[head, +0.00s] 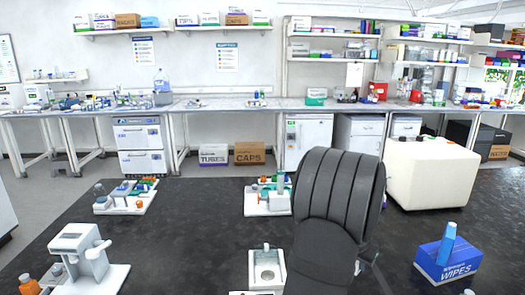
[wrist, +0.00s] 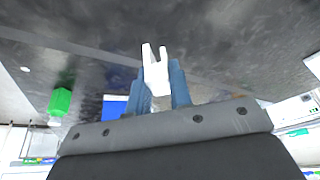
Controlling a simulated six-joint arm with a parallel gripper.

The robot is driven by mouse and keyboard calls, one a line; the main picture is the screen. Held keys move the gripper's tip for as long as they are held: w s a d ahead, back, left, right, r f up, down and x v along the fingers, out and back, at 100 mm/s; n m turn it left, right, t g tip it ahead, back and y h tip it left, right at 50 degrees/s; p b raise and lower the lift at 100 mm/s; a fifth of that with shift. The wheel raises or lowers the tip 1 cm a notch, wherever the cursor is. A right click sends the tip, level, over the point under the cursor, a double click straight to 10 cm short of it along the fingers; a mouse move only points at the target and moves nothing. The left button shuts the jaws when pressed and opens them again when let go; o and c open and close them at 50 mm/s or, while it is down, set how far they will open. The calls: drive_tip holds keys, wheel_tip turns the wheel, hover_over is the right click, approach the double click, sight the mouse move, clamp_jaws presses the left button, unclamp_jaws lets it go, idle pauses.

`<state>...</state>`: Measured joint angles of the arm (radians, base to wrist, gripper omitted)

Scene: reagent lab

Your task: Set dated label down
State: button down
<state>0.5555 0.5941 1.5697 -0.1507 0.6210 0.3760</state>
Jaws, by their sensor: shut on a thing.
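My gripper (wrist: 157,92) shows in the wrist view with two blue fingers shut on a small white piece, which looks like the dated label (wrist: 155,68). Its far end is split like a fork and points away from the fingers. I cannot read any writing on it. A dark, glossy bench surface (wrist: 215,40) lies beyond it, and I cannot tell whether the piece touches it. In the head view my own dark arm link covers most of the gripper and the held piece.
On the black bench (head: 205,225) stand a blue wipes box (head: 447,262) at the right, a large cream box (head: 430,175) behind it, a white device (head: 85,255) at the left, and trays of small parts (head: 125,197). Bare bench lies between them.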

drive_tip(key=a+f+n+y, duration=0.1)
drive_tip(key=a+n, duration=0.2)
drive_tip(key=a, duration=0.8)
drive_tip(key=w+a+n+t+y, duration=0.1)
drive_tip(key=a+n, duration=0.2)
drive_tip(key=a, duration=0.8)
drive_tip(key=a+f+n+y, duration=0.1)
drive_tip(key=a+n, duration=0.2)
drive_tip(key=a, duration=0.7)
drive_tip(key=shift+w+a+f, duration=0.3)
drive_tip(key=shift+a+f, duration=0.05)
drive_tip(key=shift+a, duration=0.05)
drive_tip(key=shift+w+a+r, duration=0.15)
drive_tip(key=w+r+m+h, duration=0.1)
drive_tip(key=w+r+m, duration=0.2)
drive_tip(key=w+r, duration=0.1)
drive_tip(key=shift+w+r, duration=0.35)
drive_tip(key=shift+r, duration=0.05)
drive_tip(key=shift+s, duration=0.1)
